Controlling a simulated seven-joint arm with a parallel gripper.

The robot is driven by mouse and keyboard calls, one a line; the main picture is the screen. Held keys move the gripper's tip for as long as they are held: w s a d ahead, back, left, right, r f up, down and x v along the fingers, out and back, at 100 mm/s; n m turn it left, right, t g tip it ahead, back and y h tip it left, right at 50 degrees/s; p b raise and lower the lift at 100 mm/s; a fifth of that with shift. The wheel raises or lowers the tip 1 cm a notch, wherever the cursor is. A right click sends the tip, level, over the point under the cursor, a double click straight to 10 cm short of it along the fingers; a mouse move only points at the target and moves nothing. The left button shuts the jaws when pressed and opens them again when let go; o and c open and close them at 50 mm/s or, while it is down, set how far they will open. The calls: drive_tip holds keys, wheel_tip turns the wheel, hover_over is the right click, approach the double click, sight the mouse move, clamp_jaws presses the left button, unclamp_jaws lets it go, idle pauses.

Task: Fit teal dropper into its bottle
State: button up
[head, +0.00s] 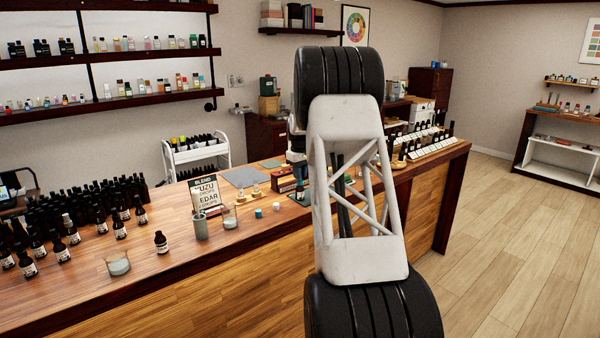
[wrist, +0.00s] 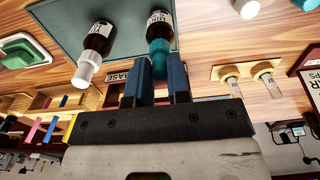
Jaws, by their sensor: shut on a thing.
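A white cap (head: 276,206) and a teal cap (head: 258,213) lie on the wooden counter (head: 205,265). A sign (head: 210,190) and a crowd of brown bottles (head: 95,205) stand to the left.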

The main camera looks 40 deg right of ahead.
drive_tip(key=o, duration=0.7)
drive_tip(key=shift+r, duration=3.95)
